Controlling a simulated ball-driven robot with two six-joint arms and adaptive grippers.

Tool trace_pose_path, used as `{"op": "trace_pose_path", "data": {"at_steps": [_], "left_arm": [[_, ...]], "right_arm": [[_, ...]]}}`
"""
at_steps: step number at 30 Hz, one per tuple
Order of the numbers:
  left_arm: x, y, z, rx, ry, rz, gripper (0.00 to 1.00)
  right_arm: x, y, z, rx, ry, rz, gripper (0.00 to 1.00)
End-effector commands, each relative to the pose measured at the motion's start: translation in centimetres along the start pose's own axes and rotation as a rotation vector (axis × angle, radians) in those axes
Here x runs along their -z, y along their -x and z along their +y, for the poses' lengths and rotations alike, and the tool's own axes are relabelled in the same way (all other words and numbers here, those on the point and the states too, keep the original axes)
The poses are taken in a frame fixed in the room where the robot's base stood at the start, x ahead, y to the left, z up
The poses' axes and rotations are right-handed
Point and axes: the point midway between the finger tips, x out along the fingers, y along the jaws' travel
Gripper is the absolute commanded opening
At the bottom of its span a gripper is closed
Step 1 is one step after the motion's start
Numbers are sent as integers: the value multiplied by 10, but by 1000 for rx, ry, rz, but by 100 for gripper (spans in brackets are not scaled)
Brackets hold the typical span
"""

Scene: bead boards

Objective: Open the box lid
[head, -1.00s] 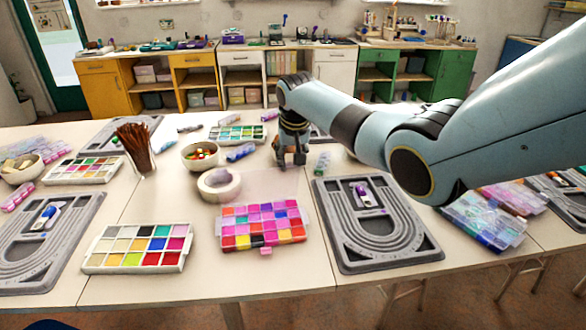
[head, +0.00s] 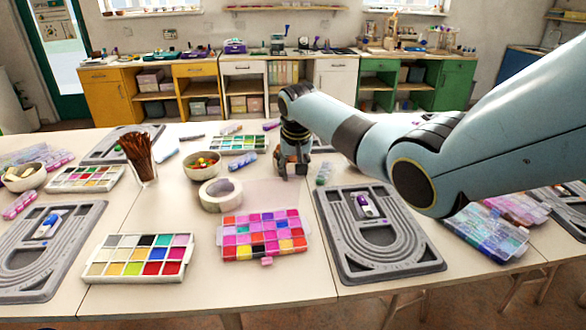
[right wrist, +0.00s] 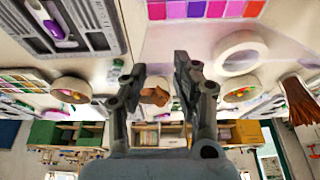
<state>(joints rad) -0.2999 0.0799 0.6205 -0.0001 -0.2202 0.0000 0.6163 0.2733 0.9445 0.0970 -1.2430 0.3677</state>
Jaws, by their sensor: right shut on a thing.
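The clear box (head: 265,246) stands near the front middle of the table, its compartments full of pink, purple, red and orange beads. Its see-through lid (head: 270,193) is swung back and lies behind it; its far edge is hard to make out. In the right wrist view the box (right wrist: 205,9) is at the top edge and the pale lid (right wrist: 163,42) lies below it. My right gripper (head: 292,172) is down at the lid's far edge, its fingers (right wrist: 160,68) closed on the lid with a gap between them; the exact contact is unclear. My left gripper is out of view.
A tape roll (head: 220,193) lies left of the lid. A grey bead board (head: 378,235) is close on the right. A paint-like bead tray (head: 138,257) stands at left. A bowl (head: 202,166) and brush cup (head: 140,160) stand further back. A brown item is behind the gripper.

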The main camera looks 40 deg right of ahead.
Motion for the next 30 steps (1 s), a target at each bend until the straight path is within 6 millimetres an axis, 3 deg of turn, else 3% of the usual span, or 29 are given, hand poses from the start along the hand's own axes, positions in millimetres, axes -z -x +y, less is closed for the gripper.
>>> {"op": "trace_pose_path", "data": {"at_steps": [5, 6, 10, 22, 26, 30], "left_arm": [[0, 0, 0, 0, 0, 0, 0], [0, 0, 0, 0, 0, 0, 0], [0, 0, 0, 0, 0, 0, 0], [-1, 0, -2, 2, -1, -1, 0], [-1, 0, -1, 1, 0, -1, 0], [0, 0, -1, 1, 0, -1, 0]], "right_arm": [[1, 1, 0, 1, 0, 2, 0], [1, 1, 0, 1, 0, 2, 34], [1, 1, 0, 1, 0, 2, 51], [1, 8, 0, 1, 0, 2, 52], [1, 26, 0, 1, 0, 4, 52], [1, 56, 0, 2, 1, 5, 52]]}}
